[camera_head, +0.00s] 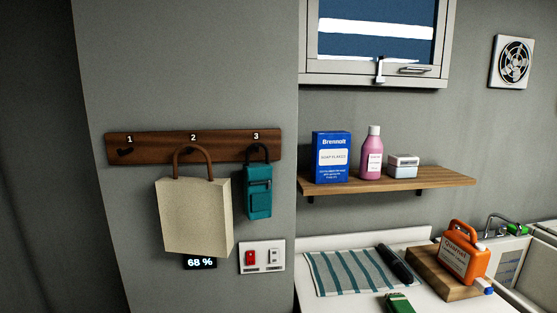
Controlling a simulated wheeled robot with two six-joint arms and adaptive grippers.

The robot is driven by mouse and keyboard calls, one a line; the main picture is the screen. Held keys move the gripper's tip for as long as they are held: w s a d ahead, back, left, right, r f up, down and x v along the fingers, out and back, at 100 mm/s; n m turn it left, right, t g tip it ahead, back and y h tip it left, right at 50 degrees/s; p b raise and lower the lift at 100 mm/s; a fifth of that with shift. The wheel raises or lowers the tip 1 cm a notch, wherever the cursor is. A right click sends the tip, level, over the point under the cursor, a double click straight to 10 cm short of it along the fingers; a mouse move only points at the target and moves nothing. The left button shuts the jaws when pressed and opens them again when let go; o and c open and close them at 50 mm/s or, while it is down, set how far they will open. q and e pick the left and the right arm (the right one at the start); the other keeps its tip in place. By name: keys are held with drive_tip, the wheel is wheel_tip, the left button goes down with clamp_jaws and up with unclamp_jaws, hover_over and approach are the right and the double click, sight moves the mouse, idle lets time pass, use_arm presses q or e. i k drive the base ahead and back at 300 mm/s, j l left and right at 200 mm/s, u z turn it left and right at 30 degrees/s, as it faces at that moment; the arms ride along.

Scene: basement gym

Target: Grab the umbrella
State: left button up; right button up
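A dark, slim, rounded object (397,264) lies slantwise at the right edge of a striped cloth (335,280) on the white counter. It looks like a folded compact umbrella, but I cannot be sure. A teal pouch-like item (258,200) hangs by a dark loop from hook 3 of a wooden rack (168,147). A cream bag (195,215) with brown handles hangs from hook 2. Hook 1 is empty. Neither of my grippers is in view.
A shelf (440,182) holds a blue box (332,157), a pink bottle (371,158) and a small container (403,166). An orange jug (464,252) stands on a wooden board (430,272), near a sink. A green item (399,303) lies at the front. A switch plate (262,257) is on the wall.

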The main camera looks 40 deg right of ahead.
sight(396, 265)
drive_tip(key=z, duration=2.15)
drive_tip(key=i+l, duration=0.15)
drive_tip(key=l, duration=0.15)
drive_tip(key=i+l, duration=0.2)
drive_tip(key=l, duration=0.15)
drive_tip(key=i+l, duration=0.15)
drive_tip(key=l, duration=0.15)
